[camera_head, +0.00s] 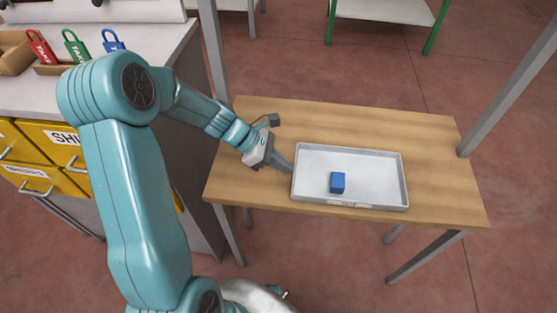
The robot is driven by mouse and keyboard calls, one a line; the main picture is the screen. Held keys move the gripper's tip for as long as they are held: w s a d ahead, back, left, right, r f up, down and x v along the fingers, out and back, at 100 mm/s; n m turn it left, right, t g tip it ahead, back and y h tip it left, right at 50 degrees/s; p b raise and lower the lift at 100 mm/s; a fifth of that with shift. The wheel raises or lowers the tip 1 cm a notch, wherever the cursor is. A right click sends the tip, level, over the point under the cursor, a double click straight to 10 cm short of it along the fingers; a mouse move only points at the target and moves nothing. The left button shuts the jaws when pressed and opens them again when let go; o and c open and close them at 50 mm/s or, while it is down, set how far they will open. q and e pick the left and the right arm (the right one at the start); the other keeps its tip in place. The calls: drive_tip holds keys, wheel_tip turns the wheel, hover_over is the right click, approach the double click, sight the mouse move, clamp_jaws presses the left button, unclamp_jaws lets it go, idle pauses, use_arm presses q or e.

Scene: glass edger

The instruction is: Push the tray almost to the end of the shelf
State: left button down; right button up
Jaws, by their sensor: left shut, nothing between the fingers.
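A shallow light-grey tray (375,160) lies flat on the wooden shelf (430,130), nearer its front edge. A small blue block (337,183) sits inside the tray, left of its middle. A small label is on the tray's front wall. My left gripper (287,166) is shut and empty, with its fingertips at the tray's left wall. I cannot tell whether they touch it. My right gripper does not show.
Bare shelf lies right of the tray and behind it. Grey posts stand at the shelf's left (214,50) and right (510,90). A cabinet with yellow drawers (50,145) stands at the left, with red, green and blue tags on top.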

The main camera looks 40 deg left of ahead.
use_arm(q)
drive_tip(key=shift+d+r, duration=0.1)
drive_tip(key=p, duration=0.2)
approach(371, 182)
drive_tip(key=x, duration=0.4)
